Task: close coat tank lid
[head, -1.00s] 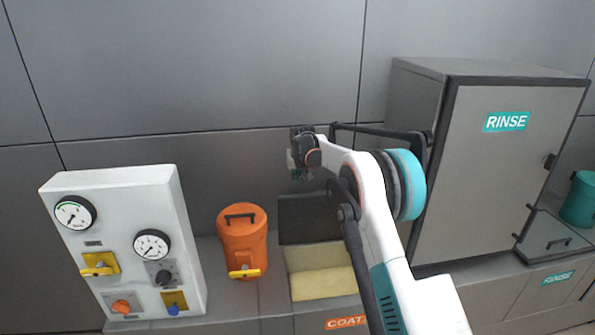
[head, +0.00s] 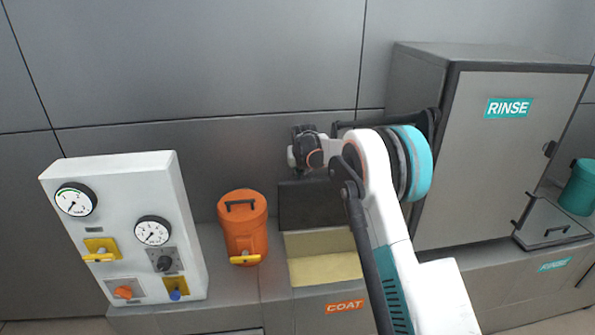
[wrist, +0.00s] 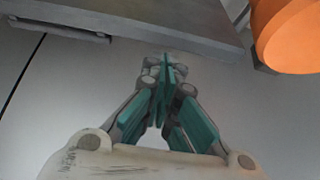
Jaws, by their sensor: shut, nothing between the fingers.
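The coat tank (head: 345,306) bears an orange COAT label on its front. Its top is open and shows a pale yellow inside. Its dark grey lid (head: 308,210) stands raised at the back of the opening. My gripper (wrist: 165,65) is shut and empty, with teal finger pads together in the wrist view. In the head view my gripper's end is above the raised lid, apart from it as far as I can see; its fingertips are hard to make out there. My arm covers the right side of the tank and lid.
An orange canister (head: 243,228) stands left of the tank; an orange round body (wrist: 290,35) shows at the wrist view's upper right. A white gauge panel (head: 128,225) is further left. A tall grey RINSE cabinet (head: 490,160) stands right. A grey wall is close behind.

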